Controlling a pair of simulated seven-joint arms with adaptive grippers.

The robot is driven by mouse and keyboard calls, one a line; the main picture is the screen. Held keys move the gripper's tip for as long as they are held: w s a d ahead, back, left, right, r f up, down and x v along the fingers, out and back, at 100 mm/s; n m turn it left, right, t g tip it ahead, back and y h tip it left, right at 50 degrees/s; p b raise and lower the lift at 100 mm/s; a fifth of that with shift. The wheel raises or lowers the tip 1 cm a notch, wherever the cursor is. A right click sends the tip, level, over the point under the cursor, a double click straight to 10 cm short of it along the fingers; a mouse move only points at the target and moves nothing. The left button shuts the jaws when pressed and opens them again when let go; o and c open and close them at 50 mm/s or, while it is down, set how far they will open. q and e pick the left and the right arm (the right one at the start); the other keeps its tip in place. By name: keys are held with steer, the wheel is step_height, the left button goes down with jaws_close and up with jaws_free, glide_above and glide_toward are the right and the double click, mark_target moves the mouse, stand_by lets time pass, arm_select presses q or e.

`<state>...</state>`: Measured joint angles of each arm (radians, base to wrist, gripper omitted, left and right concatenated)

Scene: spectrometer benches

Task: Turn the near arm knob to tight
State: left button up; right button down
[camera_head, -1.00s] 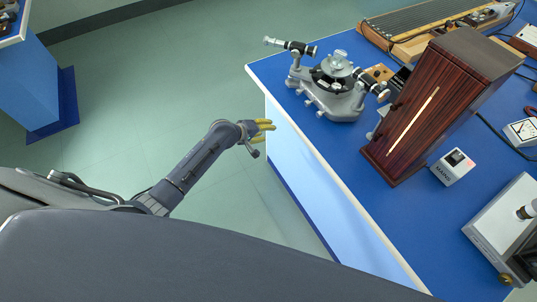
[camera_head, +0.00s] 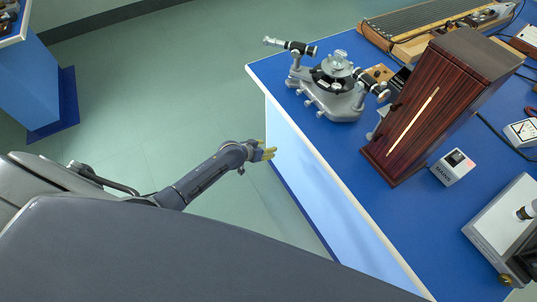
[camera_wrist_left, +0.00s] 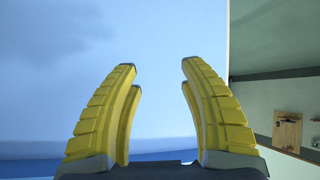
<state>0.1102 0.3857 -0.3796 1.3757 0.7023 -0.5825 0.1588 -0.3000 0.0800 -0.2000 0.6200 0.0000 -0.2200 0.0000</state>
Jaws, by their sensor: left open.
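A grey spectrometer (camera_head: 328,88) with a round table and two black telescope arms stands at the left corner of the blue bench. The near arm (camera_head: 372,83) points toward the wooden box; its knob is too small to make out for certain. My left gripper (camera_head: 268,152) is off the bench, below its top and beside its pale side panel. In the left wrist view its yellow fingers (camera_wrist_left: 158,75) are apart with nothing between them, facing the pale panel. The spectrometer is not in the wrist view. My right gripper is not in view.
The bench's white edge (camera_head: 312,164) lies between my left gripper and the bench top. A tall dark wooden box (camera_head: 432,100) stands close to the right of the spectrometer. A small white box (camera_head: 453,167) and a grey instrument (camera_head: 506,228) lie nearer. Open floor is at left.

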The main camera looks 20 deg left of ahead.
arm_select(q)
steer(key=shift+s+d+f+m, duration=0.15)
steer(key=shift+s+f+m, duration=0.2)
steer(key=shift+f+m, duration=0.45)
steer(key=shift+s+d+f+m, duration=0.1)
steer(key=shift+s+f+m, duration=0.25)
steer(key=shift+m, duration=0.75)
steer(key=shift+o, duration=0.3)
